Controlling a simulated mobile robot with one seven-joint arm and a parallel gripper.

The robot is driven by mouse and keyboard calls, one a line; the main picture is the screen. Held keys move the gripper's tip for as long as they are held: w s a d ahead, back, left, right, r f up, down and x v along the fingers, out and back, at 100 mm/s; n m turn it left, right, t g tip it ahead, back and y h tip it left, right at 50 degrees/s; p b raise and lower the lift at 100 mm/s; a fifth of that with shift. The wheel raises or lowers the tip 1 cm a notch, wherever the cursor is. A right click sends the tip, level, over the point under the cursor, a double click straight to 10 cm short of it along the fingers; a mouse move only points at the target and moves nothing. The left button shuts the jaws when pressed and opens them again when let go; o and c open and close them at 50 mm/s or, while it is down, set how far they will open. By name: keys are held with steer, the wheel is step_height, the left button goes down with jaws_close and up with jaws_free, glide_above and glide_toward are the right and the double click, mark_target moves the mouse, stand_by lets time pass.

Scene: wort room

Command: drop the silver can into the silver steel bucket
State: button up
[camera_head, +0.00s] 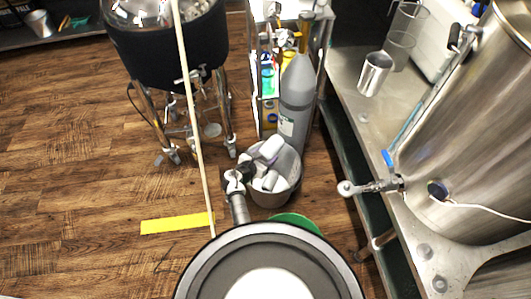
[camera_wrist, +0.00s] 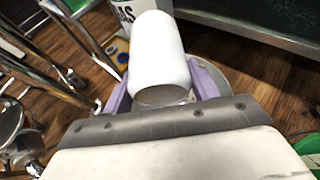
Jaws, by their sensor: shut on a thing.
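The can (camera_wrist: 158,50) looks pale, almost white, in the wrist view. It lies between the two lavender fingers of my gripper (camera_wrist: 160,90), which is shut on it. In the head view my gripper (camera_head: 261,157) and the can (camera_head: 271,147) show over the far part of the silver-grey bucket (camera_head: 271,198), which stands on the floor. The can is tilted. Its height above the rim is hard to judge. My arm hides part of the bucket's inside. Part of the bucket's grey rim (camera_wrist: 212,50) shows behind the can in the wrist view.
A grey gas cylinder (camera_head: 297,100) stands just behind the bucket. A steel bench (camera_head: 345,100) with a metal cup (camera_head: 375,74) and a large tank (camera_head: 470,130) is at right. A legged black-jacketed vessel (camera_head: 170,50) is at left. A small pail (camera_head: 40,23) stands far left.

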steer(key=shift+s+d+f+b, duration=0.1)
steer(key=shift+s+f+b, duration=0.05)
steer(key=shift+f+b, duration=0.35)
step_height(320, 180, down, 5)
steer(key=b, duration=0.5)
steer(key=shift+f, duration=0.15)
steer(key=o, duration=1)
steer(key=p+v, duration=0.9)
steer(key=v, duration=0.4)
steer(key=shift+s+r, duration=0.25)
